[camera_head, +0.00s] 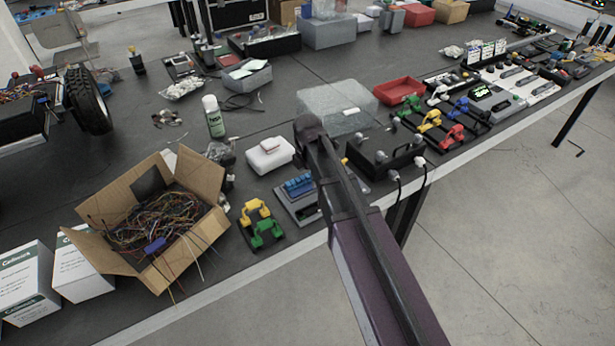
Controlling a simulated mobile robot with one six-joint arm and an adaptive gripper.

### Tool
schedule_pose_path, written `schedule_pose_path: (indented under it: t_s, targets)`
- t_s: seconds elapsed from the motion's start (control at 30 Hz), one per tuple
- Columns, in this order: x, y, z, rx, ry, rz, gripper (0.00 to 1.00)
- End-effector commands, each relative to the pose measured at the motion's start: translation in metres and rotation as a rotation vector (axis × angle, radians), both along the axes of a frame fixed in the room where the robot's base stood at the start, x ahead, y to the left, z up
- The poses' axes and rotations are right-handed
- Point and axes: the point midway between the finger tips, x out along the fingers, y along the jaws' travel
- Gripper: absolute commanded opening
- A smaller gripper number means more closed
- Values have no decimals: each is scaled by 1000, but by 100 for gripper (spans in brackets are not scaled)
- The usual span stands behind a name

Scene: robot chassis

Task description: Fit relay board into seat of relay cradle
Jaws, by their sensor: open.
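A grey base with a blue block (299,185) on it sits near the table's front edge, just left of my arm. The blue part looks like a relay board and the grey base (284,203) like the relay cradle, but both are too small to be sure. My arm covers the right side of the base. I cannot tell whether the blue part is seated. Another small blue piece (155,245) lies on the wires in the open cardboard box. My arm rises from the lower right across the table edge; my gripper is not visible.
The cardboard box (195,180) of wires, a yellow and green clamp-like part (261,224), and a white case (269,156) stand left of the base. A black box with plugs (385,158) is on the right. Some bare table shows behind the spray can (213,118).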

Motion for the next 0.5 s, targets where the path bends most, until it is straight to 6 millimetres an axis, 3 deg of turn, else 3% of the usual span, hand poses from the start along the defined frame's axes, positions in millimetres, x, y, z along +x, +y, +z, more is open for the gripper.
schedule_pose_path:
  t_s: [0.5]
  targets:
    - [0, 0, 45, 0, 0, 0, 100]
